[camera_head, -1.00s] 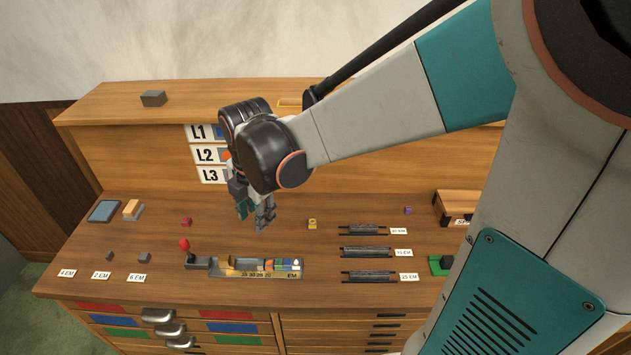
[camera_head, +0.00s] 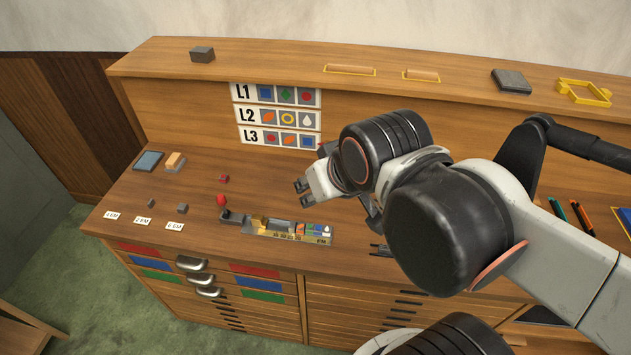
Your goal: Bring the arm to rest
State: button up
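My gripper (camera_head: 303,193) is above the right part of the desk top, pointing left in the head view. Its two dark fingertips show a small gap with nothing seen between them. My arm reaches in from the right edge, bent at a black joint, and hides part of the desk behind it. The wooden desk (camera_head: 140,213) stands below. The gripper appears clear of the brass composing tray (camera_head: 262,232) with small coloured blocks, which lies just below it in the picture.
A red-knobbed lever (camera_head: 222,201) stands left of the tray. A blue-grey pad (camera_head: 149,160) and a small orange-topped block (camera_head: 175,160) lie at the left. The L1–L3 chart (camera_head: 277,117) is on the back panel. A grey block (camera_head: 202,54) and a yellow frame (camera_head: 584,92) rest on the upper shelf.

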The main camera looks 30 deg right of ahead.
notch_tip(320, 180, down, 8)
jog(key=b, duration=0.8)
